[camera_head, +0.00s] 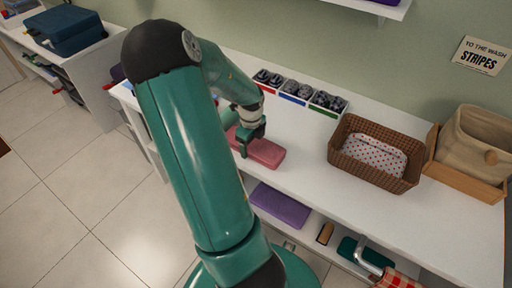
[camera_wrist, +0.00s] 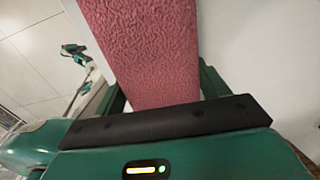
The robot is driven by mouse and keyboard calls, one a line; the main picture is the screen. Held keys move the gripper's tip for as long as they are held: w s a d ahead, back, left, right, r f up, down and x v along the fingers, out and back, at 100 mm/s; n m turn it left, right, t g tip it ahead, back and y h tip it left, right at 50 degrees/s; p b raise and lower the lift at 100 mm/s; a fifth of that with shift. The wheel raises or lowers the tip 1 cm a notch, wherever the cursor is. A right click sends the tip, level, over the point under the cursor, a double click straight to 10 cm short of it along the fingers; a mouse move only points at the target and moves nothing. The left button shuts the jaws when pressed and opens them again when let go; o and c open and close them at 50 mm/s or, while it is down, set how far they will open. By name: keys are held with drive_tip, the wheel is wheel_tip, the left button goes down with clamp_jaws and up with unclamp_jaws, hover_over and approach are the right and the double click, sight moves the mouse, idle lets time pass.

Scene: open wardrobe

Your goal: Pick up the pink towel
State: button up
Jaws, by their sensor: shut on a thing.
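The pink towel (camera_head: 262,152) is a folded pad at the front part of the white shelf top in the head view. My gripper (camera_head: 248,140) is at its left end and shut on it. In the wrist view the pink towel (camera_wrist: 142,50) has a rough texture and runs up from between the green fingers of my gripper (camera_wrist: 165,95). Part of the towel is hidden behind my arm and gripper. I cannot tell whether it is lifted clear of the shelf.
Small bins (camera_head: 297,90) of dark rolled items stand behind the towel. A brown wicker basket (camera_head: 345,171) with a dotted cloth is to the right, and a beige fabric bin (camera_head: 473,140) beyond it. A purple folded cloth (camera_head: 280,206) lies on the lower shelf. The white top between towel and basket is clear.

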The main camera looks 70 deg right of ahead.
idle(0.4)
drive_tip(key=shift+r, duration=3.5)
